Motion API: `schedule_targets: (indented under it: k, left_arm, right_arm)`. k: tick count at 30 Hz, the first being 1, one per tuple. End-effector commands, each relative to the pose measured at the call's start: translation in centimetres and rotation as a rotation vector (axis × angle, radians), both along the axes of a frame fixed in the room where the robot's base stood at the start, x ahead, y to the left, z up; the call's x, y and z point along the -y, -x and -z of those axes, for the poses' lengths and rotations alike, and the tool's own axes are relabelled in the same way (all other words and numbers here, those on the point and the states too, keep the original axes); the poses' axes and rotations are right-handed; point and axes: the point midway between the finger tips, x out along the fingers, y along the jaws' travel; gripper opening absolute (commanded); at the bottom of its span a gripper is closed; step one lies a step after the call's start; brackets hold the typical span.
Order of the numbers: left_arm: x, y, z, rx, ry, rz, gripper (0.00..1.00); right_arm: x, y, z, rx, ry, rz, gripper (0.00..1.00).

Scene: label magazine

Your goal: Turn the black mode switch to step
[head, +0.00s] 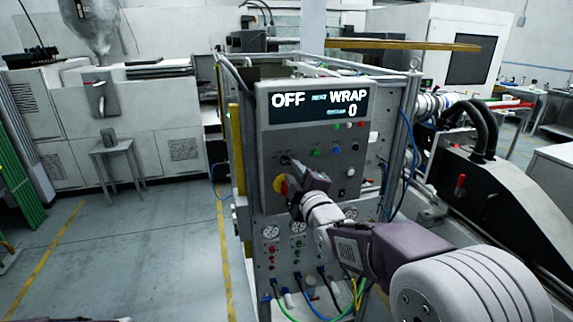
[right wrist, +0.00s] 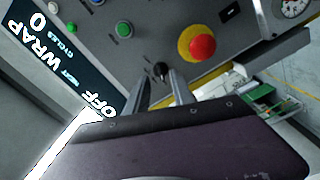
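The black mode switch (right wrist: 161,70) is a small dark knob on the grey control panel (head: 310,148). In the head view it appears as a dark spot (head: 285,160) at the panel's left, close to my gripper. The panel's display (head: 318,103) reads OFF, NEXT WRAP and 0. My right gripper (right wrist: 160,88) is open, its two fingers apart just short of the knob, which lies between and beyond the tips. I see no contact. In the head view the right gripper (head: 293,168) partly covers this area. My left gripper is not in view.
A red emergency stop on a yellow base (right wrist: 197,43) sits close to the switch. Green (right wrist: 124,30) and blue push buttons are nearby. Gauges (head: 271,231) and cables are lower on the machine. Open floor (head: 150,250) lies to the left.

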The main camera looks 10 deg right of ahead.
Motion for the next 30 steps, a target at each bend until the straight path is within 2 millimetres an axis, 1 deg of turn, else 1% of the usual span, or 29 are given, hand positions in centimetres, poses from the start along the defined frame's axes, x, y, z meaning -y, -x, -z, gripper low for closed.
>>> schedule_targets:
  k: [1,3,6,10,16,17,18,19,20,30]
  left_arm:
    - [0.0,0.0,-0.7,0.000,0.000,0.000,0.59]
    - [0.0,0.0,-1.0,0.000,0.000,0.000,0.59]
    - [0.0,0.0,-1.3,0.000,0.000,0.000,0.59]
    - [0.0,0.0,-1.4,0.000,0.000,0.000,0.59]
    - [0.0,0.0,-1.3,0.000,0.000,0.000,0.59]
    - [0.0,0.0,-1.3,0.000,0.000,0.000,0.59]
    - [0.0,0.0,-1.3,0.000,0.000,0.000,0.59]
    - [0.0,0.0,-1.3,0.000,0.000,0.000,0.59]
    - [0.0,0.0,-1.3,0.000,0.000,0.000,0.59]
    - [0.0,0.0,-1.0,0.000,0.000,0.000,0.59]
  right_arm:
    - [-0.1,-1.1,-0.2,-0.004,0.000,-0.001,0.29]
    - [-0.1,-2.3,-0.2,-0.003,0.000,0.000,0.29]
    - [-0.1,-3.6,-0.1,-0.003,0.000,0.000,0.29]
    - [-0.2,-4.3,0.0,-0.002,0.000,-0.001,0.29]
    - [-0.2,-4.3,0.0,-0.001,0.000,0.000,0.29]
    - [-0.2,-4.3,0.0,-0.001,0.000,0.000,0.24]
    - [-0.2,-4.3,0.0,-0.001,0.000,0.000,0.12]
    - [-0.2,-4.3,0.0,-0.001,0.000,0.000,0.04]
    - [-0.2,-4.3,0.0,-0.001,0.000,0.000,0.00]
    - [-0.2,-4.3,0.2,-0.002,-0.019,0.000,0.00]
